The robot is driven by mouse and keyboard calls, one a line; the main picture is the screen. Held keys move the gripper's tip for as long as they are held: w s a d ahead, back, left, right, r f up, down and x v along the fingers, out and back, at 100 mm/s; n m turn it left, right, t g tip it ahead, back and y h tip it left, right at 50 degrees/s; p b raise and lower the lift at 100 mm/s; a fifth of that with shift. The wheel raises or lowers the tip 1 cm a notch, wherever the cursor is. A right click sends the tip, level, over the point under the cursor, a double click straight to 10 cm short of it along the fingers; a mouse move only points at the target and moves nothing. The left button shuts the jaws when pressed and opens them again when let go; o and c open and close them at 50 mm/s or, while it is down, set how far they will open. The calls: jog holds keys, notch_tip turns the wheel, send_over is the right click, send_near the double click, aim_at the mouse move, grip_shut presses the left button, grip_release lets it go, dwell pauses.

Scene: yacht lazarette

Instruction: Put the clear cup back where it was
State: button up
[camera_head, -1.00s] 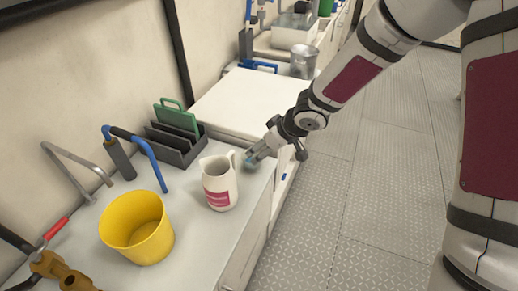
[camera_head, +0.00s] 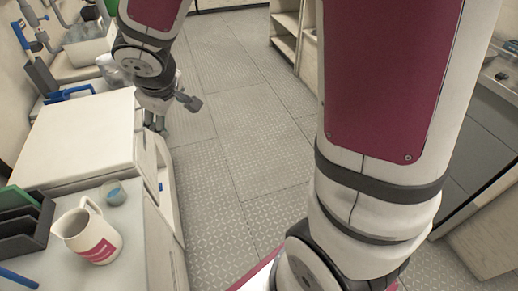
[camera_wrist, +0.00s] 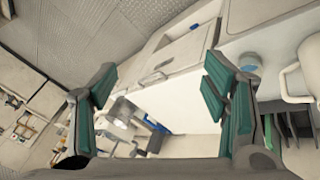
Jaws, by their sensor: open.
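The small clear, bluish cup (camera_head: 114,195) stands upright on the grey counter (camera_head: 135,235), just behind the white pitcher (camera_head: 88,236) with a pink label. In the wrist view the cup (camera_wrist: 249,62) shows to the right, beyond the right finger and apart from it, with part of the pitcher (camera_wrist: 291,82) at the right edge. My gripper (camera_wrist: 160,95) has its green-padded fingers spread wide with nothing between them. In the head view my gripper (camera_head: 156,124) hangs beside the white raised box, away from the cup.
The white box (camera_head: 75,140) rises behind the cup. A dark rack (camera_head: 28,222) with a green board stands left of the pitcher. A clear or metallic container (camera_head: 112,72) is further back, partly hidden by my arm. The patterned floor (camera_head: 235,130) to the right is clear.

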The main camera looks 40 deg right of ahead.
jog(key=s+d+r+m+g+h, duration=0.1)
jog(key=s+d+r+m, duration=0.2)
jog(key=s, duration=0.4)
jog(key=s+d+r+m+h, duration=0.1)
jog(key=s+d+r, duration=0.2)
jog(key=s+r, duration=0.35)
jog(key=s+a+m+g+y, duration=0.1)
jog(key=s+a+g+y, duration=0.1)
jog(key=s, duration=1.3)
jog(key=shift+s+a+f+m+y, duration=0.25)
jog(key=shift+a+f+m+y, duration=0.15)
jog(key=shift+y, duration=0.4)
jog(key=shift+r, duration=0.1)
notch_tip(320, 180, up, 8)
jog(key=t+p, duration=0.1)
jog(key=p, duration=0.6)
jog(key=shift+d+t, duration=0.15)
jog(key=shift+t, duration=0.15)
